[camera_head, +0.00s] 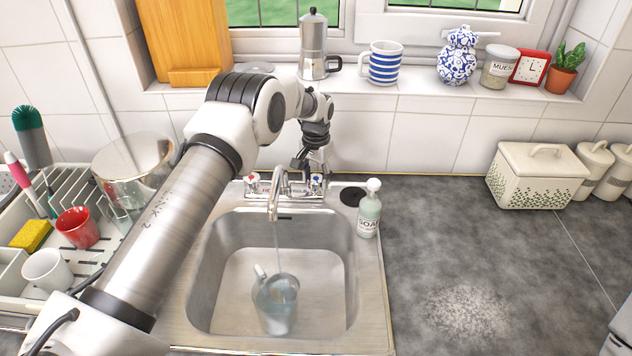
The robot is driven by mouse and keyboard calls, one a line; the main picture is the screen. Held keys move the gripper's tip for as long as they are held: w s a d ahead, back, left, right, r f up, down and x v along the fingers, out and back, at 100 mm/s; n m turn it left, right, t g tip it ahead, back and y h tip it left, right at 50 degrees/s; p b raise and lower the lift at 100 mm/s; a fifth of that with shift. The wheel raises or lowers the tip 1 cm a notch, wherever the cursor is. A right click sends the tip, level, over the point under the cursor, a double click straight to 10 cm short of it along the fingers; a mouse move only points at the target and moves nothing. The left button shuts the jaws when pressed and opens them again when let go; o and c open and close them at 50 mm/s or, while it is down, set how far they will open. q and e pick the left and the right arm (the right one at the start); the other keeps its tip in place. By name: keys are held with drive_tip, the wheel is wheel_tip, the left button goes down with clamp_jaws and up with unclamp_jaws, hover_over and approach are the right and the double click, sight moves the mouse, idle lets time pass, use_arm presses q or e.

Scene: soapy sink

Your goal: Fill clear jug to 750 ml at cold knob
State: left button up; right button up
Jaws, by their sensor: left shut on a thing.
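The clear jug (277,311) stands in the sink basin under the tap spout (273,207). A thin stream of water runs from the spout into it. It holds some bluish water; any scale marks are too small to read. Its handle points up and left. The cold knob (316,181), with a blue mark, is right of the spout. The knob with a red mark (252,179) is on the left. My left gripper (313,168) reaches over the sink from the left and is shut on the cold knob, partly covering it. My right gripper is not in view.
A soap bottle (368,212) stands at the sink's right edge. A dish rack (72,246) with cups and a sponge, and a metal pot (131,166), are on the left. A bread bin (537,176) is on the right. The grey counter (470,250) is mostly clear.

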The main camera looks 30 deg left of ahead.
sight(316, 178)
use_arm(q)
drive_tip(key=shift+s+f+m+b, duration=0.1)
drive_tip(key=shift+m+b, duration=0.5)
drive_tip(key=shift+m, duration=0.9)
drive_tip(key=o, duration=1.2)
drive_tip(key=shift+c, duration=0.2)
wheel_tip(316, 178, up, 12)
